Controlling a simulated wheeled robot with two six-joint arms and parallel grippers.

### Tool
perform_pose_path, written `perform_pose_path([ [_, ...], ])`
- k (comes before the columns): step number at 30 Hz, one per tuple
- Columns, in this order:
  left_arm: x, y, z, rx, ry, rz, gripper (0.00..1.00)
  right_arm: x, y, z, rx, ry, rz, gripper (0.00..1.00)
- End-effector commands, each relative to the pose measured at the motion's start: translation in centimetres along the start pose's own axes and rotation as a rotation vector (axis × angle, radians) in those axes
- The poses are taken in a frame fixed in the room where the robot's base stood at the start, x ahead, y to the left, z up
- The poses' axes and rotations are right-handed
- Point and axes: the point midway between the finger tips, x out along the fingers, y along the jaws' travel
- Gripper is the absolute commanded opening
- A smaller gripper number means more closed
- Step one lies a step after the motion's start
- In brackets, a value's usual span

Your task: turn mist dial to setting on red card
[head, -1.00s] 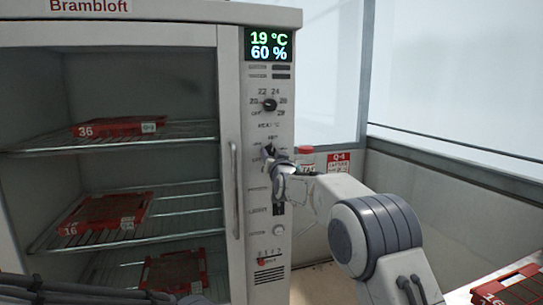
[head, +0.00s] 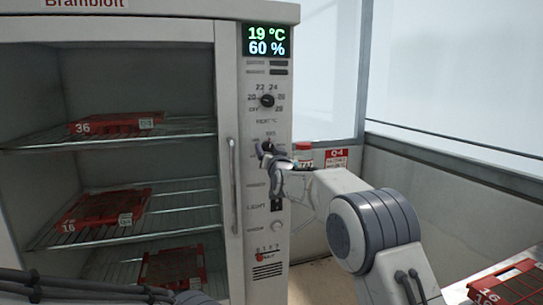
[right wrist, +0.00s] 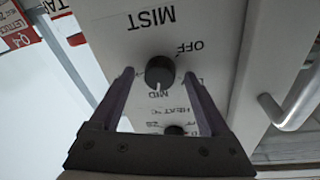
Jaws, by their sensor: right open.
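The mist dial (right wrist: 160,72) is a round black knob with a white pointer line, on the cabinet's pale control strip. In the right wrist view, which shows the panel upside down, the pointer is at MID. In the head view the dial (head: 268,145) is partly covered by my right gripper (head: 264,154). My right gripper (right wrist: 158,75) is open, one finger on each side of the dial, with small gaps visible. The red card (head: 337,158), headed Q-4, is on the wall right of the cabinet; its small lines are unreadable. My left gripper is out of view.
The heat dial (head: 267,100) sits above the mist dial, under a display (head: 266,42) reading 19 °C and 60 %. A light switch (head: 277,204) is below. A vertical door handle (head: 233,185) stands just left.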

Motion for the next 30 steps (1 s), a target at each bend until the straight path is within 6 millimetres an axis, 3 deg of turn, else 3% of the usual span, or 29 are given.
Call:
perform_pose_path([
  [5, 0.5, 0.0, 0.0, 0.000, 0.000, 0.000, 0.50, -1.5, 0.0, 0.0, -0.001, 0.000, -0.001, 0.80],
  [18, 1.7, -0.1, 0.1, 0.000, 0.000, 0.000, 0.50, -8.5, 0.0, 0.1, 0.000, -0.001, 0.000, 0.80],
  [24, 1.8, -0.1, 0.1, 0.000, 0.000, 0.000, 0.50, -10.1, 0.0, 0.1, 0.000, -0.001, 0.000, 0.80],
  [30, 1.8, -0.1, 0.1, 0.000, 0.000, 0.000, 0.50, -10.4, 0.1, 0.1, 0.000, -0.001, 0.000, 0.80],
])
